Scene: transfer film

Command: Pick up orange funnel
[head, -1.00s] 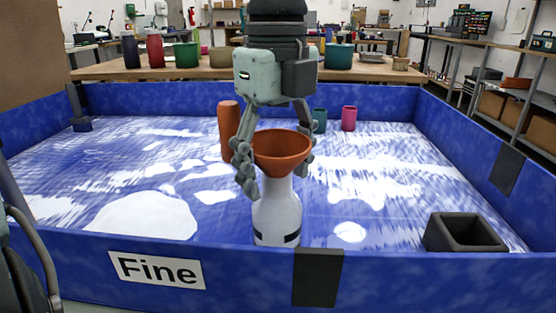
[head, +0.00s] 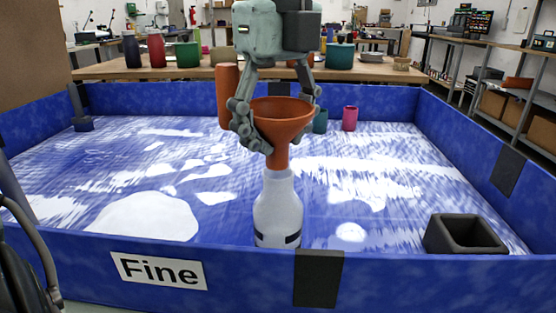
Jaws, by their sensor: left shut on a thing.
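The orange funnel (head: 283,122) is held upright by my left gripper (head: 279,128) in the middle of the head view. The gripper reaches down from above, its fingers shut on the two sides of the funnel's cone. The funnel's spout points down at the neck of a white bottle (head: 277,212) with a dark band low on it. The bottle stands upright inside the blue bin near its front wall. I cannot tell whether the spout's tip is still inside the bottle's mouth. My right gripper is not in view.
The blue-walled bin (head: 430,279) carries a "Fine" label (head: 158,271) in front. A black open box (head: 464,234) is at its right. Behind the gripper are an orange cylinder (head: 227,97), a teal cup (head: 320,121) and a pink cup (head: 350,118). The bin's left side is mostly clear.

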